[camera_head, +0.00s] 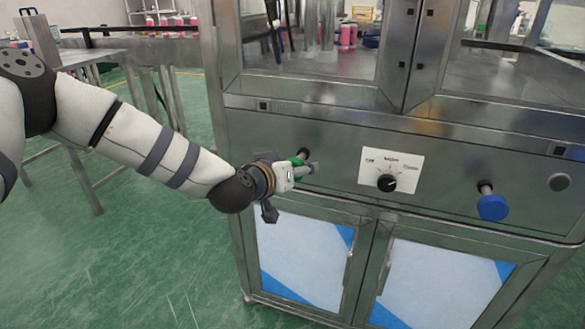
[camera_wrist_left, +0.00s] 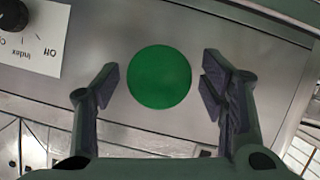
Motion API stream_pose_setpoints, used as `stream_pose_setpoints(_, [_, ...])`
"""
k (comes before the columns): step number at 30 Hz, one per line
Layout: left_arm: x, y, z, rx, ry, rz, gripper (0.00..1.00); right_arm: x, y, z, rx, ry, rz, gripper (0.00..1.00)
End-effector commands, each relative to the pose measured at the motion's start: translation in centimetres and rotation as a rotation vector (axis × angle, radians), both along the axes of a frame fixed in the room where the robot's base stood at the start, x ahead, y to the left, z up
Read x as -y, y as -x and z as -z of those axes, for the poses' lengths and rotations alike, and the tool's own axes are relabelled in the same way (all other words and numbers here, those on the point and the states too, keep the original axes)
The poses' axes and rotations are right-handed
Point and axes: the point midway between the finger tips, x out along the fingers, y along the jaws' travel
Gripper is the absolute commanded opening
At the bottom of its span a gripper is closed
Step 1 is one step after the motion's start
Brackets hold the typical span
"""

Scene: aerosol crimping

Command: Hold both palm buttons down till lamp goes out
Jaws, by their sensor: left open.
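A green palm button (camera_wrist_left: 159,77) shows as a full disc in the left wrist view. In the head view only a green sliver (camera_head: 297,161) shows, mostly hidden behind my left gripper (camera_head: 294,178). That gripper is open and empty, with a finger on each side of the disc and gaps between. I cannot tell how far its palm is from the button. A blue palm button (camera_head: 492,207) stands out from the panel at the right, with nothing touching it. A round grey fitting (camera_head: 559,182) at the far right could be the lamp; it looks unlit. My right gripper is out of view.
A black selector knob (camera_head: 387,183) on a white label sits between the buttons; it also shows in the left wrist view (camera_wrist_left: 13,14). The steel cabinet (camera_head: 330,195) has glass doors above and lower doors with handles. Green floor is open at the left front.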

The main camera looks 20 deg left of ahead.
Motion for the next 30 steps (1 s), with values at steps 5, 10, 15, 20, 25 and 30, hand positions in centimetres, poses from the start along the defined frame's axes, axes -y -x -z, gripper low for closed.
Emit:
stream_pose_setpoints(5, [0.07,-0.34,0.15,-0.001,0.000,0.001,0.65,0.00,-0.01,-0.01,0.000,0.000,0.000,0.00])
stream_pose_setpoints(10, [0.07,-0.32,0.13,0.000,0.000,0.001,0.54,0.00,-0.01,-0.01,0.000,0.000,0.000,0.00])
stream_pose_setpoints(15, [0.06,-0.30,0.12,0.000,0.000,0.000,0.15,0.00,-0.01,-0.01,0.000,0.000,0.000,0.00])
stream_pose_setpoints(20, [0.04,-0.31,0.12,0.000,0.000,0.000,0.13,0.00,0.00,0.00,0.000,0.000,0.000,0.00])
stream_pose_setpoints(25, [0.03,-0.51,0.15,0.001,-0.001,-0.001,0.13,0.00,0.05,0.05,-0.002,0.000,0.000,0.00])
stream_pose_setpoints(30, [0.02,-0.51,0.10,0.001,-0.001,-0.001,0.13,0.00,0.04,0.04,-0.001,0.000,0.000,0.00])
